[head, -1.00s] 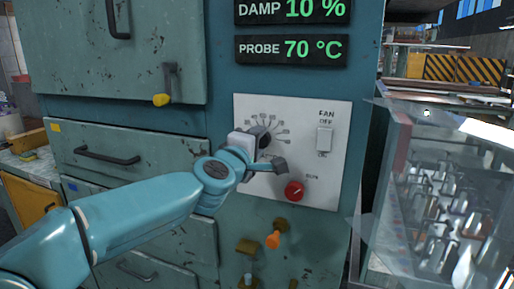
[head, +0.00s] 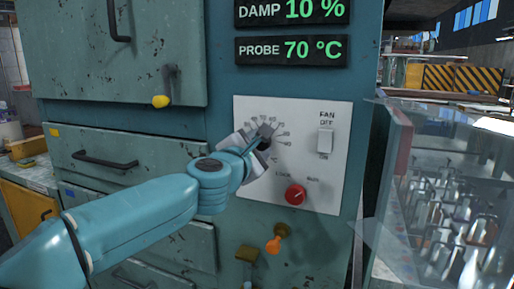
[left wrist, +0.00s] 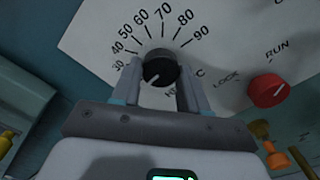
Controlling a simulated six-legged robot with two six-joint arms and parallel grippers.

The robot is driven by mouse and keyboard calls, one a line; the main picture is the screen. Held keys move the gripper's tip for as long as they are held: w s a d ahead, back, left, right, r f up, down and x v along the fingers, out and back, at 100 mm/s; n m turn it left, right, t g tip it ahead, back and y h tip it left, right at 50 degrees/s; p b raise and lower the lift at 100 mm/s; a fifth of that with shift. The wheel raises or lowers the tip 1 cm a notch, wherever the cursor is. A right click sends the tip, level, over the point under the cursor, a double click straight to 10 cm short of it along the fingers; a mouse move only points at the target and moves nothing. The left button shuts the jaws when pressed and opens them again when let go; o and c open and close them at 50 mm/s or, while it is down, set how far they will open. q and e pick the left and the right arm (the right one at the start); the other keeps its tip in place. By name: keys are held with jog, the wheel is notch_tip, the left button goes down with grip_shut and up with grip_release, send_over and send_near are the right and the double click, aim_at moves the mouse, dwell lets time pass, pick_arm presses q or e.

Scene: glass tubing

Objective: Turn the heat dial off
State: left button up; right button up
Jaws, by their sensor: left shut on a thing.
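The heat dial (left wrist: 158,68) is a dark round knob on a white panel (left wrist: 95,35), with a scale from 30 to 90 around it. A pale mark on its face points down and left in the left wrist view. My left gripper (left wrist: 160,84) has one finger on each side of the dial and is shut on it. In the head view my left gripper (head: 260,142) reaches the panel and hides most of the dial. The off mark cannot be made out. My right gripper is not in view.
A red LOCK/RUN knob (head: 295,194) sits below right of the dial, and a white fan switch (head: 325,141) above right. An orange knob (head: 273,245) sticks out below the panel. The probe display (head: 291,50) reads 70 °C. A glass case (head: 385,200) stands at the right.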

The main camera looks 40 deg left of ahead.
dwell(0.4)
pick_arm(q)
jog(key=o, duration=1.1)
jog(key=shift+c, duration=0.2)
jog(key=p+v, duration=0.2)
jog(key=v, duration=1.4)
jog(key=shift+s+d, duration=0.15)
